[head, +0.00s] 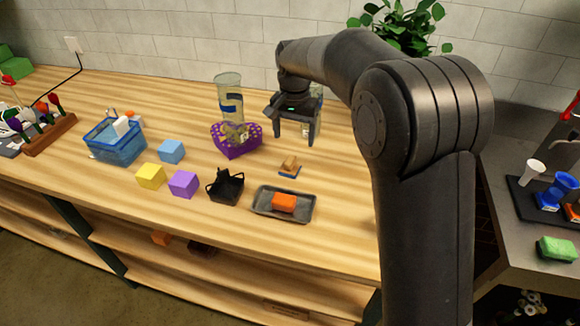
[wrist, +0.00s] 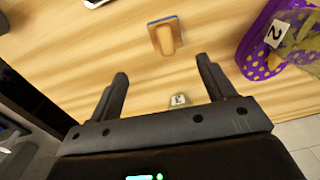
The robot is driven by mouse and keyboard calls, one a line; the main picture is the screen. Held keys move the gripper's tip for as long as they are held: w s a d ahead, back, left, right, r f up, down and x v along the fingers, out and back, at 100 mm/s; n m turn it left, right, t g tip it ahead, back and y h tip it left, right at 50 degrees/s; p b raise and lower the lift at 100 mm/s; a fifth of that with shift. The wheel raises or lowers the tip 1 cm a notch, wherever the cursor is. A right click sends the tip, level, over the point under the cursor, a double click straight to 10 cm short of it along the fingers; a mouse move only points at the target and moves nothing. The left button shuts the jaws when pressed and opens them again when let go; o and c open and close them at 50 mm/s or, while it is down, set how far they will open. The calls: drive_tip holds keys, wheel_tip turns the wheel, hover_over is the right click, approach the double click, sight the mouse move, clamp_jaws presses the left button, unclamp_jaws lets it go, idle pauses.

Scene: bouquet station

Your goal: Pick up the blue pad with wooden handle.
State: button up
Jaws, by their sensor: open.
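The blue pad with wooden handle (head: 289,168) lies on the wooden counter, handle up, just behind the grey tray in the head view. In the wrist view the pad (wrist: 165,36) shows its tan handle with a thin blue edge, ahead of my fingers and roughly between their lines. My gripper (head: 297,140) hangs above the counter, a little behind the pad in the head view. Its two fingers also show in the wrist view (wrist: 163,78), wide apart with nothing between them. The gripper is open and apart from the pad.
A grey tray (head: 262,207) with an orange block (head: 284,202) lies in front of the pad. A purple basket (head: 237,150) stands to the left, near a clear container (head: 229,92). A black basket (head: 225,188) and coloured blocks (head: 183,184) are further left. Bare counter surrounds the pad.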

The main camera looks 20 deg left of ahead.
sight(290, 160)
drive_tip(key=f, duration=0.5)
drive_tip(key=shift+a+f, duration=0.2)
drive_tip(key=shift+f, duration=0.05)
drive_tip(key=shift+a+f, duration=0.2)
drive_tip(key=shift+f, duration=1.2)
drive_tip(key=shift+a+f, duration=0.15)
drive_tip(key=shift+f, duration=1.2)
drive_tip(key=c, duration=1)
